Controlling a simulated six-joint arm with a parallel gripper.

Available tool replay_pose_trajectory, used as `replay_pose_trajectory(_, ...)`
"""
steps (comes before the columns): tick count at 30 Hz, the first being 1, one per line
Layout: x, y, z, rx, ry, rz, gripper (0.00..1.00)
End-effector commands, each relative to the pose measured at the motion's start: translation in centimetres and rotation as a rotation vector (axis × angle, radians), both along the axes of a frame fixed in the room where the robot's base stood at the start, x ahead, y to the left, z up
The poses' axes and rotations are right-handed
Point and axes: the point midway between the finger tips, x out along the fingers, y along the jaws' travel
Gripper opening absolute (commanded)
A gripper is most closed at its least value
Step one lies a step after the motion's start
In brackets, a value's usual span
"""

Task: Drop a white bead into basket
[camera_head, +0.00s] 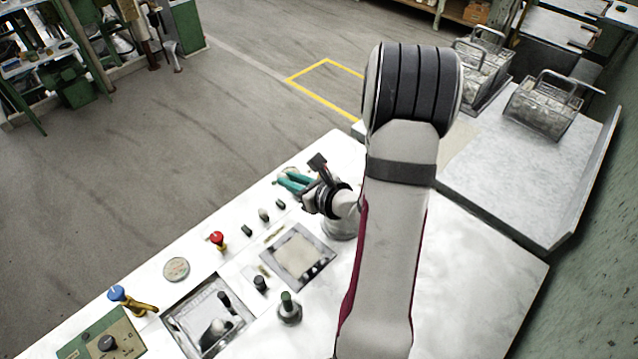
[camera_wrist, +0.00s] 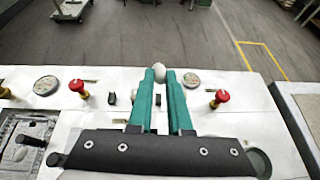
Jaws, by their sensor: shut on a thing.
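My gripper (camera_wrist: 160,76) has two teal fingers, and a small white bead (camera_wrist: 160,71) sits at their tips in the wrist view. The fingers are shut on it, over the far side of the white panel. In the head view the gripper (camera_head: 292,181) is low near the panel's far left edge; I cannot make out the bead there. A grey metal basket with a handle (camera_head: 541,112) stands on the pale table at right, well apart from the gripper. More handled metal baskets (camera_head: 486,68) stand behind it.
The white panel carries a red knob (camera_head: 217,239), a blue-topped valve (camera_head: 117,293), a dark knob (camera_head: 288,308) and a round disc (camera_head: 176,269). My arm hides part of the panel's right side. Open floor lies beyond the panel's far left edge.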

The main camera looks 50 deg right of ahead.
Motion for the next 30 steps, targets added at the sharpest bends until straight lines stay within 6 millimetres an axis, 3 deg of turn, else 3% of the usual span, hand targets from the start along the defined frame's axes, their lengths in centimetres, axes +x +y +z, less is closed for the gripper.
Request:
replay_pose_trajectory(3, 3.2, 4.7, 0.6, 0.004, 0.030, 0.242, 0.00)
replay_pose_trajectory(8, 5.5, 12.6, 0.5, 0.006, 0.088, 0.633, 0.00)
replay_pose_trajectory(12, 5.1, 19.5, -0.3, -0.011, 0.149, 1.009, 0.00)
replay_pose_trajectory(16, 3.0, 24.6, -2.1, -0.050, 0.210, 1.378, 0.00)
replay_pose_trajectory(19, 1.2, 26.6, -3.7, -0.094, 0.250, 1.629, 0.00)
replay_pose_trajectory(24, -0.5, 27.5, -5.6, -0.162, 0.292, 1.913, 0.00)
replay_pose_trajectory(30, -0.9, 27.4, -7.1, -0.189, 0.305, 2.004, 0.00)
